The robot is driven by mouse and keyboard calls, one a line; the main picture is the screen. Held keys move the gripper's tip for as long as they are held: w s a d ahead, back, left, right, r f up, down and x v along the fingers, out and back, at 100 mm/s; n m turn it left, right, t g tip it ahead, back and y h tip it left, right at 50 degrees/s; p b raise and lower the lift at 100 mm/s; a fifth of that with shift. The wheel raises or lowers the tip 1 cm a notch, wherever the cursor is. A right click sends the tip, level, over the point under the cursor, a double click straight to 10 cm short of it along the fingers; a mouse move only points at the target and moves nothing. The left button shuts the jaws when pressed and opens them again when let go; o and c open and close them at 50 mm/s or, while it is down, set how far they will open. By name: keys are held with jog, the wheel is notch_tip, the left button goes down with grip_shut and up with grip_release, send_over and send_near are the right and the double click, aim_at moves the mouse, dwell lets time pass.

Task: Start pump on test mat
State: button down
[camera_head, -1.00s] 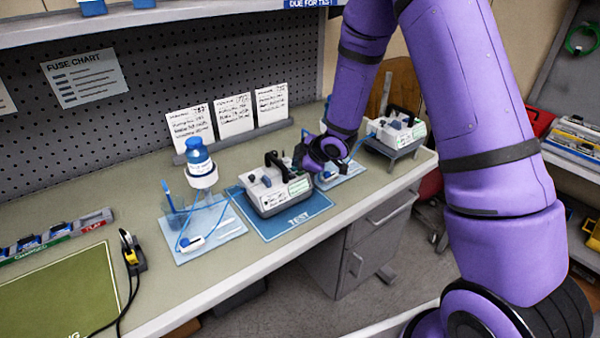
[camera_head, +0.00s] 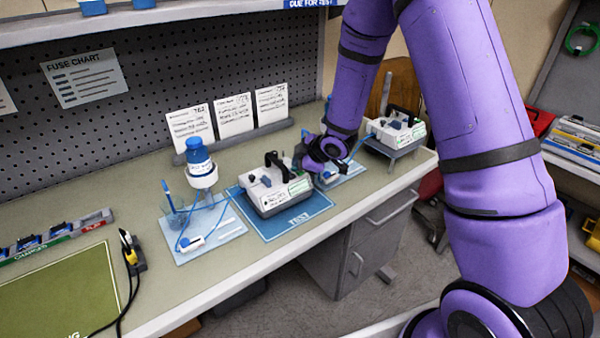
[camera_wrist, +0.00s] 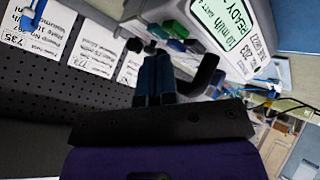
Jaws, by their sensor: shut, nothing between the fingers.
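A white and grey pump (camera_head: 267,194) with a black handle stands on the blue test mat (camera_head: 301,222). In the wrist view the pump's front (camera_wrist: 243,50) is close at the upper right, and its lit green screen (camera_wrist: 222,22) reads READY and 10 ml/h. A green button (camera_wrist: 176,45) and a blue button (camera_wrist: 173,29) show beside the screen. My gripper (camera_wrist: 156,56) is shut and empty, its blue fingertips close to the green button. I cannot tell whether they touch it. In the head view my wrist hides the fingertips at the pump's right side.
A blue-capped bottle (camera_head: 198,165) stands above a pale tray (camera_head: 228,226) left of the pump. Another pump (camera_head: 396,132) sits on a grey stand at the right. White cards (camera_head: 235,116) stand behind. A green mat (camera_head: 60,300) lies at the left.

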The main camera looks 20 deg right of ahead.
aim_at(300, 173)
jog(key=shift+f, duration=0.15)
jog(key=shift+f, duration=0.25)
jog(key=shift+f, duration=0.45)
dwell(1.0)
dwell(0.3)
jog(key=shift+r, duration=0.85)
jog(key=shift+r, duration=0.1)
jog(key=shift+r, duration=2.45)
